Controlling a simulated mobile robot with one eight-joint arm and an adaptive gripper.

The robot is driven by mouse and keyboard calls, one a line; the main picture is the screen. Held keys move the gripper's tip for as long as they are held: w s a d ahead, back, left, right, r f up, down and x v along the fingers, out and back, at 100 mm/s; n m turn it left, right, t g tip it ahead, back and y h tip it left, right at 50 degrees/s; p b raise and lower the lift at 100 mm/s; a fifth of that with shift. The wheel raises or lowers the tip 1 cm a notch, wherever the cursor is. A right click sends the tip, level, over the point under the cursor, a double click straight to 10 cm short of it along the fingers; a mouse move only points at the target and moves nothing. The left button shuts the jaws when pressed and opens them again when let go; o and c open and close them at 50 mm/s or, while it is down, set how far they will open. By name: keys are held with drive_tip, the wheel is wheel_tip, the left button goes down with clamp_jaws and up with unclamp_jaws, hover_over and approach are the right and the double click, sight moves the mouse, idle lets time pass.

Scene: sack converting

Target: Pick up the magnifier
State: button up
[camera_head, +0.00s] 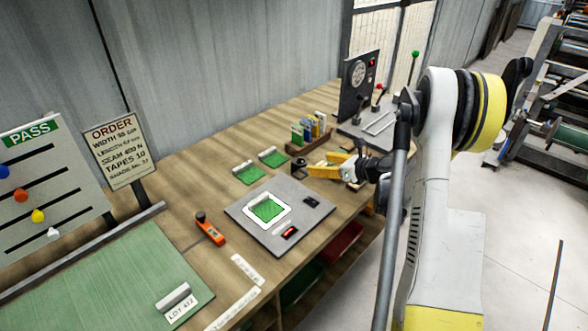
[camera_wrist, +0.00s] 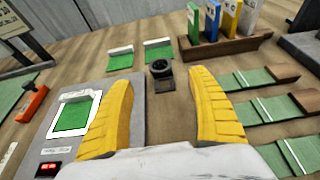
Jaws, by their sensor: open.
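A small black round object, which looks like the magnifier (camera_wrist: 161,71), stands on the wooden bench with a dark flat part on its near side. In the head view it shows as a small dark shape (camera_head: 299,163) just left of my fingertips. My gripper (camera_wrist: 160,82) is open, with its two yellow fingers spread wide and nothing held between them. In the wrist view the magnifier lies between and slightly beyond the fingertips, apart from both. In the head view my gripper (camera_head: 318,164) reaches leftward low over the bench.
A grey scale plate (camera_head: 252,229) with a green swatch lies left of my gripper. Two green swatches (camera_wrist: 120,60) lie behind. A wooden rack (camera_wrist: 224,46) of coloured cards stands behind right. Several green strips with wooden blocks (camera_wrist: 262,110) lie right. An orange-handled tool (camera_head: 210,229) lies further left.

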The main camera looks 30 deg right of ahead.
sight(301, 161)
drive_tip(key=b+x, duration=0.3)
drive_tip(key=x, duration=0.7)
drive_tip(key=shift+w+a+f, duration=0.1)
drive_tip(key=shift+w+f, duration=0.05)
drive_tip(key=shift+f, duration=0.1)
drive_tip(key=c, duration=1.3)
